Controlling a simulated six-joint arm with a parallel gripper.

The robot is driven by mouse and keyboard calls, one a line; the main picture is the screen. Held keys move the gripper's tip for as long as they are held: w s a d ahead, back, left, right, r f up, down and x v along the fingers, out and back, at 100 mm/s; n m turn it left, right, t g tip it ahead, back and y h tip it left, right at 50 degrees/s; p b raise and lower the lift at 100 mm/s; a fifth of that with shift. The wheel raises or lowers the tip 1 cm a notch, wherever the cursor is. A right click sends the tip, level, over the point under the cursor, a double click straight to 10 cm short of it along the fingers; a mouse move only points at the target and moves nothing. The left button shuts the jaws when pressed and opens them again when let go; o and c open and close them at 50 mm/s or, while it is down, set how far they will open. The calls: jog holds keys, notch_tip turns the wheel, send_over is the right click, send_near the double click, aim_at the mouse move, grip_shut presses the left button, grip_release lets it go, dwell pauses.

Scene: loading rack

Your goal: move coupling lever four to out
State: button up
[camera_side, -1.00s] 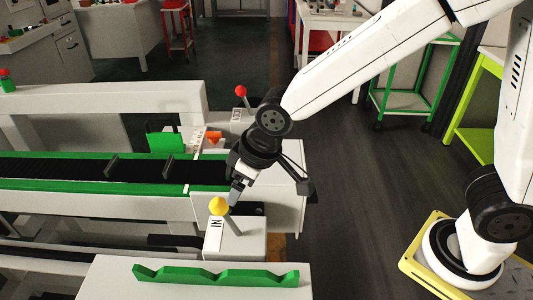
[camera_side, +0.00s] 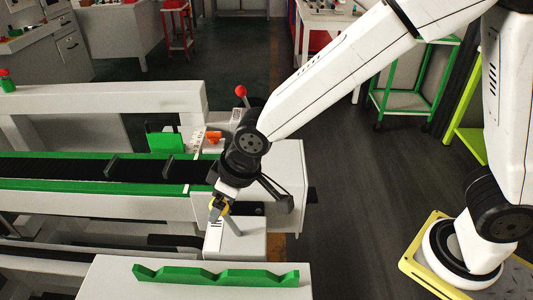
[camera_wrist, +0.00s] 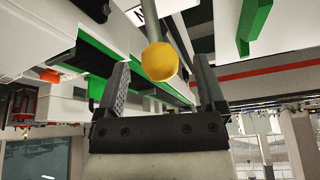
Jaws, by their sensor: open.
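A lever with a yellow knob (camera_wrist: 160,62) stands on a white box (camera_side: 240,244) in the side view; its grey rod leans. In the wrist view the knob sits between the two open fingers of my gripper (camera_wrist: 162,88), close to them, and I cannot tell whether either touches it. In the side view my gripper (camera_side: 217,208) is at the knob and covers most of it. A label (camera_wrist: 149,12) shows partly by the rod's base in the wrist view. Another lever with a red knob (camera_side: 241,90) stands farther back.
A conveyor with green edges (camera_side: 60,184) runs to the left of my gripper. A green notched rack (camera_side: 215,276) lies on a white surface in front.

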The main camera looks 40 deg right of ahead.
aim_at(228, 217)
jog(key=shift+x, duration=2.15)
grip_shut()
